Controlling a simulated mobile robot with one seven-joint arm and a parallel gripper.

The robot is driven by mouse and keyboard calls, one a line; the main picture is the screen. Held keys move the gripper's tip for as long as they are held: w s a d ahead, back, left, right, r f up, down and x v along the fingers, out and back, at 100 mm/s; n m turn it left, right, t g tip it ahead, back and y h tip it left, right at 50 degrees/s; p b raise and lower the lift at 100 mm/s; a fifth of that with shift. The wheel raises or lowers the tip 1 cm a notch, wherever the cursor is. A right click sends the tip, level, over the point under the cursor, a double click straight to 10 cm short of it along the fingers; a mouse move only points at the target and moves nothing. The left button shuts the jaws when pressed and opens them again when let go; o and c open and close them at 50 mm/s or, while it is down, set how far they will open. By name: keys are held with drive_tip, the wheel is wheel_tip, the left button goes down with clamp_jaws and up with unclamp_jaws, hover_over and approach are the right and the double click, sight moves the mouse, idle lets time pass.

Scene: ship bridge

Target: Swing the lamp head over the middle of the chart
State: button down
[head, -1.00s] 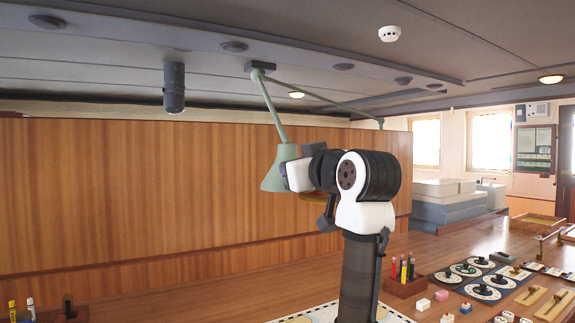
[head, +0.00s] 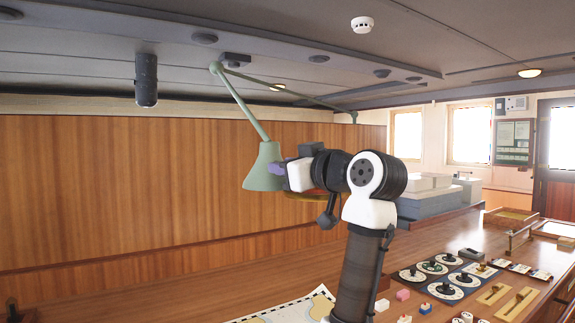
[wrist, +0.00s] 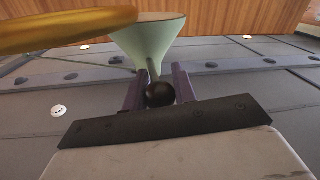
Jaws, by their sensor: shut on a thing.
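The lamp head (head: 264,168) is a pale green cone that hangs from a jointed green arm (head: 242,105) fixed near the ceiling. My gripper (head: 281,170) is at the right side of the lamp head. In the wrist view my gripper (wrist: 160,92) has its two purple fingers shut around a dark round knob (wrist: 160,94) below the green cone (wrist: 148,40). The chart (head: 290,310) lies on the desk, and only its upper part shows at the bottom edge, partly behind my arm. The lamp head is above the desk, up and left of the visible chart.
A wooden partition (head: 120,190) stands behind the lamp. Dials (head: 450,272) and small coloured blocks (head: 403,295) lie on the desk at the right. A dark cylinder (head: 146,80) hangs from the ceiling at the left.

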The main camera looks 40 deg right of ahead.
drive_tip(key=shift+d+r, duration=0.1)
drive_tip(key=shift+d, duration=0.15)
idle(0.3)
drive_tip(key=c, duration=1.1)
unclamp_jaws()
drive_tip(key=shift+c, duration=0.2)
drive_tip(key=shift+s, duration=0.1)
drive_tip(key=s+a+b, duration=0.1)
drive_tip(key=s+b, duration=0.3)
drive_tip(key=s, duration=0.9)
drive_tip(key=shift+s+a, duration=0.2)
drive_tip(key=shift+s, duration=0.1)
